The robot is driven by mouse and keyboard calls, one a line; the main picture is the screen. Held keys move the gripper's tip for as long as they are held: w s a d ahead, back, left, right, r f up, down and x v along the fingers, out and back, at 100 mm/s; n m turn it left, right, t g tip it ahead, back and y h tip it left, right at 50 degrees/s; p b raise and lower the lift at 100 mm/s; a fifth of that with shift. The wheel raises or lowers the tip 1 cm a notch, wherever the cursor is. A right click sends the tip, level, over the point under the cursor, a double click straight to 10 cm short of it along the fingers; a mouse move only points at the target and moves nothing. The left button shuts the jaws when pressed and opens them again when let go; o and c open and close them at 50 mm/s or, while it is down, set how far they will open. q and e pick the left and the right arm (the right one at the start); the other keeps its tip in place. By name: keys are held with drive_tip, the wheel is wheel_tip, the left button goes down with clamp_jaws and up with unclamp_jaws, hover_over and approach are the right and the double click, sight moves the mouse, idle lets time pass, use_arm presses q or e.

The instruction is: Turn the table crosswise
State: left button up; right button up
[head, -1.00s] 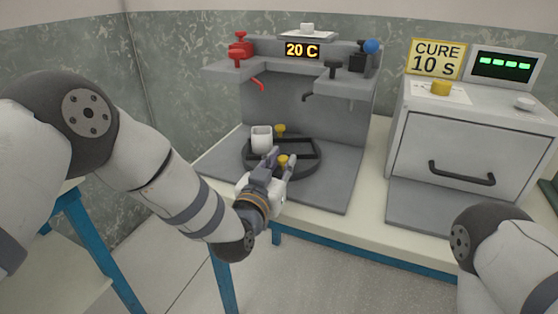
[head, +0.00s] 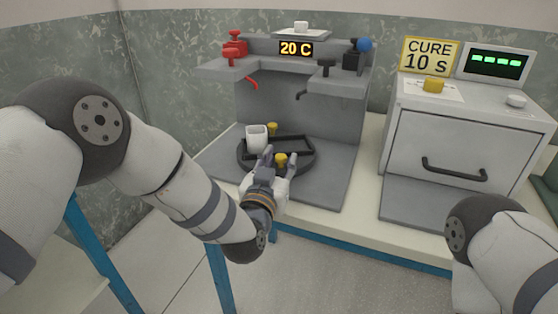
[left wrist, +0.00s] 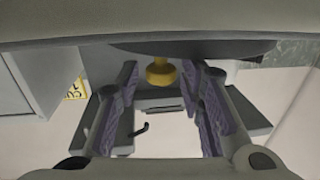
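The dark round table (head: 308,166) lies flat on the grey base of the back-left station. It has a raised dark frame and two yellow knobs, a far one (head: 272,128) and a near one (head: 281,159). A white square cup (head: 256,138) sits at its left side. My left gripper (head: 279,157) is open at the table's near edge, its fingers on either side of the near knob. In the left wrist view the knob (left wrist: 160,71) shows between the spread fingers (left wrist: 160,85), with gaps on both sides. My right gripper is out of view.
A grey stand with a red valve (head: 234,45), a black valve with a blue ball (head: 369,45) and a 20 C display (head: 296,48) rises behind the table.

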use_arm(q)
drive_tip(key=v, duration=1.2)
drive_tip(key=shift+c, duration=0.5)
